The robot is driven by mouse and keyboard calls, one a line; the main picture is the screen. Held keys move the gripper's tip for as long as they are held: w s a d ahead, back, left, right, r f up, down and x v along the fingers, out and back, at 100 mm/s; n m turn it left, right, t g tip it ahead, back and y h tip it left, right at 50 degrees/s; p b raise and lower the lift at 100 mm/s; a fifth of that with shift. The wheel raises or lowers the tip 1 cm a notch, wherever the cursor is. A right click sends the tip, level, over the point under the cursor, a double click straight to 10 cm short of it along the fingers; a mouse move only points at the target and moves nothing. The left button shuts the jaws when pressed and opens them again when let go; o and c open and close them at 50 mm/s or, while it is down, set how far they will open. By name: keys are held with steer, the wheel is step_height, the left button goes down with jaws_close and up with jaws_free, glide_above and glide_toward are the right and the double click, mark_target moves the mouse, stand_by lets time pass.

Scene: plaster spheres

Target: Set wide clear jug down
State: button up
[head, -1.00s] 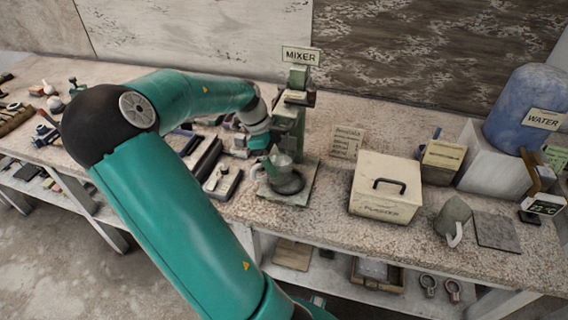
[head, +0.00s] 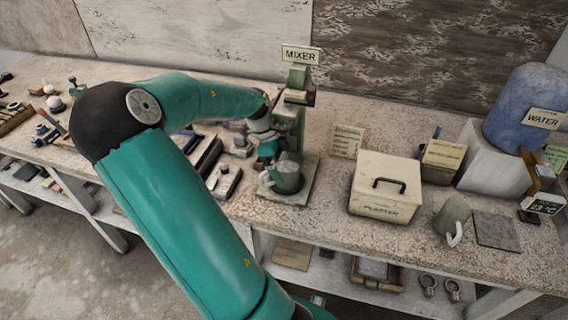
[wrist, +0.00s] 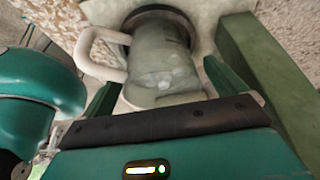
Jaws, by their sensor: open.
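The wide clear jug (head: 289,178), see-through grey with a pale handle, stands upright on the base of the mixer (head: 296,110). In the wrist view the jug (wrist: 163,62) lies between the two green fingers, its handle to the left and its far end at a dark round ring. My gripper (wrist: 164,78) is open, with a finger on either side of the jug. In the head view my gripper (head: 268,160) is at the jug's upper left and partly hidden by my arm.
A plaster box (head: 386,188) with a black handle stands right of the mixer. Another jug (head: 453,216) stands beside a grey mat (head: 496,231). A blue water container (head: 527,105) is at far right. Dark trays (head: 206,158) lie left of the mixer.

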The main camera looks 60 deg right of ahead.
steer(key=w+a+r, duration=0.1)
steer(key=w+r, duration=0.1)
steer(key=w, duration=0.5)
steer(key=w+a+r, duration=0.1)
steer(key=w+r, duration=0.2)
steer(key=w, duration=0.4)
steer(key=w+a+r+n+t+y, duration=0.1)
steer(key=a+r+n+t, duration=0.25)
steer(key=a+n, duration=0.7)
steer(key=w+a+r+n+t+y, duration=0.15)
steer(key=a+r+n, duration=0.4)
steer(key=a, duration=0.75)
steer(key=s+a+r+n+t+h, duration=0.1)
steer(key=s+a+n, duration=0.3)
steer(key=a+n, duration=0.4)
steer(key=s+a+r+n+t+h, duration=0.1)
steer(key=s+a+r+n+t, duration=0.2)
steer(key=a+n, duration=0.6)
steer(key=shift+s+n+t, duration=0.5)
steer(key=shift+s+n, duration=0.1)
steer(key=shift+s, duration=0.6)
